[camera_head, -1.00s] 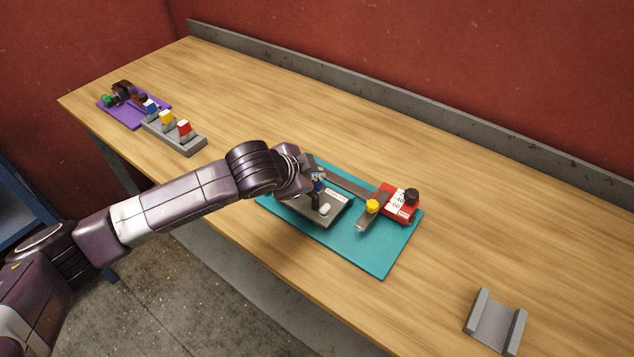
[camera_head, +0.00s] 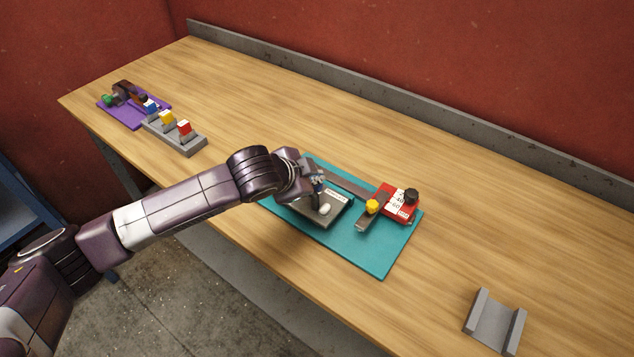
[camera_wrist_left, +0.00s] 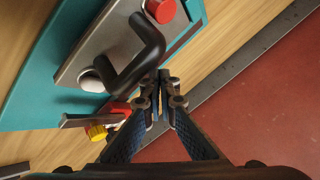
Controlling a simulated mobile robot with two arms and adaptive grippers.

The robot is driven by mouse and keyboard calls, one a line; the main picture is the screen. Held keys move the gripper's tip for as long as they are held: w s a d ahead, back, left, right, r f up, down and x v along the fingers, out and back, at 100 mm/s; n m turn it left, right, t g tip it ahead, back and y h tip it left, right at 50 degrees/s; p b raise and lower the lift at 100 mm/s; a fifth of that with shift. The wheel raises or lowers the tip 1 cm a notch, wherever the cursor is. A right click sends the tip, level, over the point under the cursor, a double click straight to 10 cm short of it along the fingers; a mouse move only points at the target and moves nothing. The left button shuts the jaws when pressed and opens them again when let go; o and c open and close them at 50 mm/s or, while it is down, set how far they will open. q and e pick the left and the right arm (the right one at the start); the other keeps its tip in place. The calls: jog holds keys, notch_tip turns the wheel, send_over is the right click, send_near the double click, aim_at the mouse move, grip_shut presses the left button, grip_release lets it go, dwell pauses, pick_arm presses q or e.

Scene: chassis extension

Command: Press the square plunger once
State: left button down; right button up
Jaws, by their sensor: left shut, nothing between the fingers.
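My left gripper (camera_head: 318,184) is shut and empty, over the grey plate (camera_head: 310,216) on the teal board (camera_head: 372,258). In the left wrist view its fingertips (camera_wrist_left: 164,76) are together, close to a bent black handle (camera_wrist_left: 140,60) on the plate. A white rounded knob (camera_head: 325,209) stands on the plate; it also shows in the wrist view (camera_wrist_left: 92,80). A round red knob (camera_wrist_left: 160,10) shows beyond the handle. I cannot pick out a square plunger with certainty; part of the plate is hidden by my gripper. My right gripper is out of view.
A red block (camera_head: 384,193) with white labels and a black knob (camera_head: 411,196) stands right of the plate, near a yellow knob (camera_head: 372,206). A grey channel (camera_head: 494,322) lies front right. A grey stand (camera_head: 185,144) with coloured cubes and a purple board (camera_head: 128,118) are far left.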

aim_at(316, 186)
pick_arm(q)
jog(key=shift+f, duration=0.5)
dwell(0.5)
jog(key=shift+r, duration=0.15)
jog(key=shift+r+p, duration=0.75)
jog(key=shift+p, duration=0.3)
notch_tip(316, 186, up, 5)
jog(key=p, duration=0.5)
dwell(0.4)
